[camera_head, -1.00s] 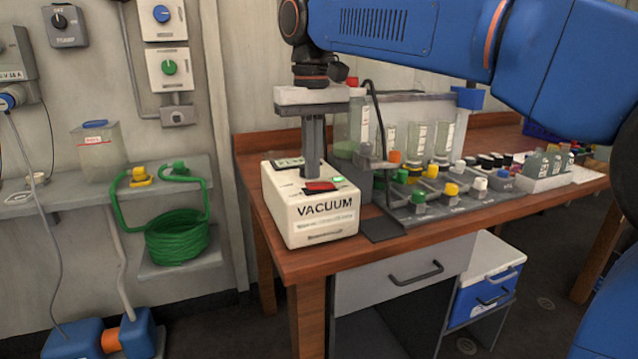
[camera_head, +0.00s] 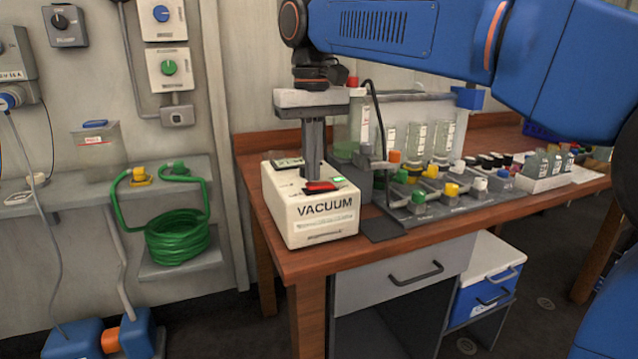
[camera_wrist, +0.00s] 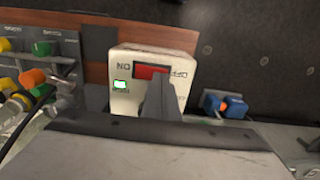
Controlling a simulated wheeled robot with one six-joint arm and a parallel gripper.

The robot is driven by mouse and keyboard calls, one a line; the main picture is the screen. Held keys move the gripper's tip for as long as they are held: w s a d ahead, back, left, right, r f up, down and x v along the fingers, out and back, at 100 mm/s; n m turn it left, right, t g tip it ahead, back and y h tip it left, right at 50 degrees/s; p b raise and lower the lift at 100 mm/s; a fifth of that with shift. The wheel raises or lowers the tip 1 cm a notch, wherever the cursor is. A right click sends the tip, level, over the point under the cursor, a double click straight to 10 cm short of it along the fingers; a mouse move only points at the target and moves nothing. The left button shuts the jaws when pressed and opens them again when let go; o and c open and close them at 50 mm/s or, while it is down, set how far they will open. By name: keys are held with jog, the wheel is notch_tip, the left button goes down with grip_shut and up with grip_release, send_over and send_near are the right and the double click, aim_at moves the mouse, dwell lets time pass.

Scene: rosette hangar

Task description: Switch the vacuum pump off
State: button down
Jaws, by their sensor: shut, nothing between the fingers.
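The vacuum pump (camera_head: 318,220) is a cream box marked VACUUM on the left front of the wooden bench. A red rocker switch (camera_head: 320,187) and a lit green lamp (camera_head: 340,180) are on its top. In the wrist view the rocker (camera_wrist: 150,71) lies between the labels ON, at left, and OFF, at right. The lamp glows there too (camera_wrist: 120,85). My gripper (camera_head: 314,180) is shut and empty, pointing down over the pump top. In the wrist view its tip (camera_wrist: 157,82) covers part of the rocker towards OFF. I cannot tell if it touches, or how the rocker is tilted.
A valve manifold (camera_head: 425,205) with coloured knobs and clear bottles stands close right of the pump. A thin dark post with a cable rises beside it. A wall shelf (camera_head: 100,195) with a coiled green hose (camera_head: 178,238) is at left. The bench front (camera_head: 400,243) is clear.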

aim_at(313, 184)
jog(key=shift+f, duration=0.55)
jog(key=shift+r, duration=0.15)
notch_tip(313, 184, up, 7)
dwell(1.2)
